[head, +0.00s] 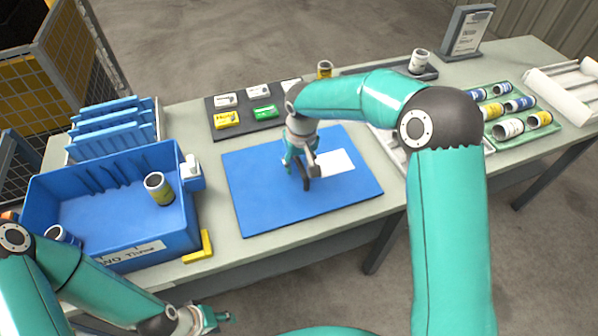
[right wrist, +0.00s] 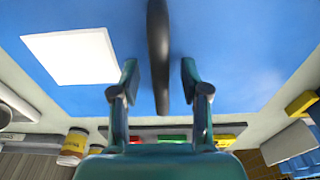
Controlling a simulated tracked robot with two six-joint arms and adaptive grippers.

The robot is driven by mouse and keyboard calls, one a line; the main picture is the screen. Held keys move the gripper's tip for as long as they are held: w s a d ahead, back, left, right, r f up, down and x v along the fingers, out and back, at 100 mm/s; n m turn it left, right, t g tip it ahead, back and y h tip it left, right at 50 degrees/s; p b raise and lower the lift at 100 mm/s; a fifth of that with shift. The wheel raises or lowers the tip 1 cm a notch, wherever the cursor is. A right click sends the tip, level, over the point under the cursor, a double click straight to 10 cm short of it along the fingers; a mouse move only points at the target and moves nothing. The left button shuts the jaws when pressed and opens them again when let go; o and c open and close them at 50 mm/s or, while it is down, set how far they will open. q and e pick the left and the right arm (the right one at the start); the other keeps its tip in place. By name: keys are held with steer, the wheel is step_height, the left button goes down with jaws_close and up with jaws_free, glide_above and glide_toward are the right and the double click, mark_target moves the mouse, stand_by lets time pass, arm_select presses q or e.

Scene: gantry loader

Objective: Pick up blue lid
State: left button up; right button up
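The blue lid (head: 255,200) is a flat blue panel lying on the table, with a white label (head: 335,162) and a dark bar handle (head: 306,184). My right gripper (head: 302,164) points down over the handle. In the right wrist view the handle (right wrist: 158,40) runs between the two separated fingers (right wrist: 160,85), with a gap on each side. My left gripper (head: 214,318) is low at the front, off the table edge and away from the lid; its opening is unclear. My right gripper hides part of the handle in the head view.
A blue bin (head: 110,225) with a few cans stands left of the lid, with a yellow corner bracket (head: 199,247) beside it. Behind are a dark tray (head: 270,128) of coloured blocks and blue upright panels (head: 105,128). A green can tray (head: 545,132) is at right.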

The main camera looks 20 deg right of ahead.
jaws_close()
steer(key=shift+r, duration=0.2)
